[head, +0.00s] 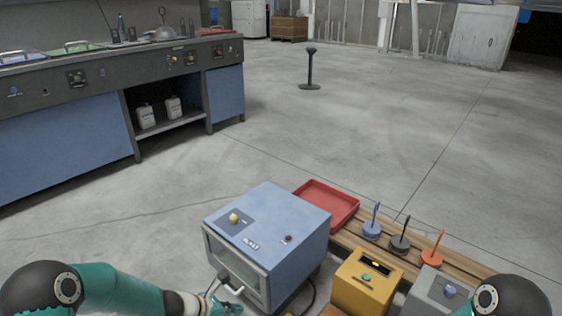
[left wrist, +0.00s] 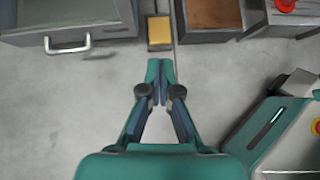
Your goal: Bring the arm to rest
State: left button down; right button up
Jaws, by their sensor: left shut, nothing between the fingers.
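My left arm comes in at the bottom left of the head view, and its gripper (head: 218,305) is partly cut off by the lower edge. In the left wrist view the left gripper (left wrist: 160,70) is shut, its fingertips together with nothing between them. It is in front of a blue box-shaped hood (head: 268,225) with a glass front and a handle. That handle (left wrist: 68,46) also shows in the left wrist view, to the left of the fingers and apart from them. My right arm shows only a joint at the bottom right; its gripper is out of frame.
Beside the hood are a red tray (head: 328,203), a yellow box (head: 366,284), a grey box (head: 432,291) and several small stands on a wooden bench (head: 458,262). A long blue workbench (head: 60,137) is at left. Below the left gripper is bare floor (left wrist: 60,120).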

pick_arm(q)
jog(key=s+f+m+g+y, duration=0.25)
jog(key=s+f+m, duration=0.25)
jog(key=s+m, duration=0.6)
jog(key=s+f+m+g+y, duration=0.1)
jog(key=s+f+m+g, duration=0.55)
jog(key=s, duration=0.95)
notch_tip(320, 180, up, 39)
jog(key=w+d+m+t+h+p, duration=0.1)
jog(key=m+t+p, duration=0.3)
jog(key=p, duration=3.3)
jog(key=d+m, duration=0.1)
jog(key=m, duration=0.2)
jog(key=shift+w+m, duration=0.15)
jog(key=shift+m, duration=0.1)
